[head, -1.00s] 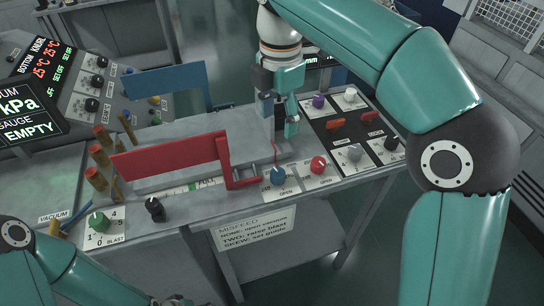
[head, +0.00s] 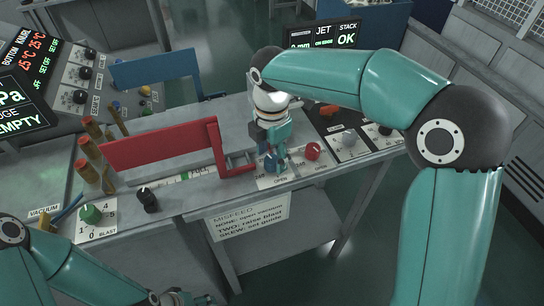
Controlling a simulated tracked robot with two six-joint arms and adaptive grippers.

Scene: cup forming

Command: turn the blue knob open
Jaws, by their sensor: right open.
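The blue knob (head: 270,165) sits on a white plate (head: 268,183) marked OPEN at the front edge of the bench. My right gripper (head: 276,157) points down over it, open, with its fingertips at the knob. The fingers partly hide the knob, and I cannot tell whether they touch it.
A red knob (head: 313,151) stands close on the right. The red guide bar (head: 165,147) is just to the left. A black knob (head: 148,199) and a green knob (head: 90,213) stand at the front left. A misfeed sign (head: 248,216) hangs below the edge.

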